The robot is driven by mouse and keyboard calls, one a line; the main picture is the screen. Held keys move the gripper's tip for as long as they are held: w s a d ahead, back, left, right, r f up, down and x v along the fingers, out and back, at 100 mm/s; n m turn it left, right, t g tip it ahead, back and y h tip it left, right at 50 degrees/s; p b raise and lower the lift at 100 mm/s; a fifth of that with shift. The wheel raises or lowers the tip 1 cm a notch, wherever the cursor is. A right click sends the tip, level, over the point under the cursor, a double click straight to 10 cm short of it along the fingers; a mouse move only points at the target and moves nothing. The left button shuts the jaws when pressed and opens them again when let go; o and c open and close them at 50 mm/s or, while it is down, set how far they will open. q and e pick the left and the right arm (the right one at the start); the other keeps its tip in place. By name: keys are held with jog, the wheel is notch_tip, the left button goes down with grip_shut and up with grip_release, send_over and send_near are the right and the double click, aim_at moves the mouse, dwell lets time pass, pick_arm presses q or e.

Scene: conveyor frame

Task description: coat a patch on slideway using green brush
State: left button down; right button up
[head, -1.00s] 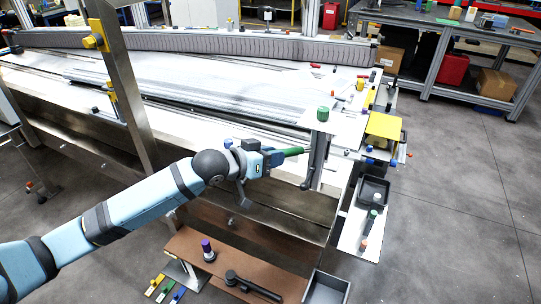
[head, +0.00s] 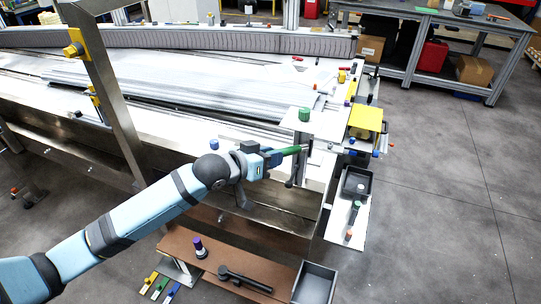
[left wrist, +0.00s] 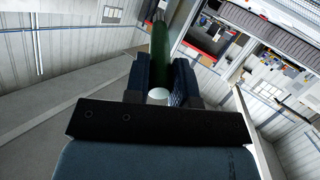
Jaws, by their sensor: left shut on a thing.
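My left gripper (head: 275,157) is shut on the green brush (head: 289,151). The brush lies nearly level and points right, its pale tip in front of the upright post below a small white plate. I cannot tell whether the tip touches the post. In the left wrist view the green handle (left wrist: 161,45) sits between the two dark fingers, with a white round end nearer the camera. Long silver rails (head: 190,85), which look like the slideway, run along the white conveyor bed behind the gripper. No coated patch can be made out. My right gripper is out of view.
A green-topped cylinder (head: 304,114) stands on the white plate near the brush. A slanted metal post (head: 105,95) rises at left. A brown shelf (head: 240,262) with a purple-topped item and a black tool lies below. A grey tray (head: 316,283) and open floor lie right.

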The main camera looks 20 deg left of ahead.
pick_arm(q)
jog(key=shift+a+p, duration=0.65)
jog(key=shift+a, duration=1.35)
jog(key=shift+d+r+p, duration=0.25)
jog(key=shift+d+p, duration=0.35)
jog(key=shift+d, duration=0.1)
jog(key=shift+d+r+p, duration=0.25)
jog(key=shift+d+p, duration=0.4)
jog(key=shift+d+r+p, duration=0.25)
jog(key=shift+d+p, duration=0.35)
jog(key=shift+d, duration=0.1)
jog(key=shift+r+p, duration=0.8)
jog(key=shift+p, duration=0.2)
jog(key=a, duration=0.4)
jog(key=shift+w+f+p, duration=0.1)
jog(key=shift+f+p, duration=0.05)
jog(key=shift+p, duration=0.15)
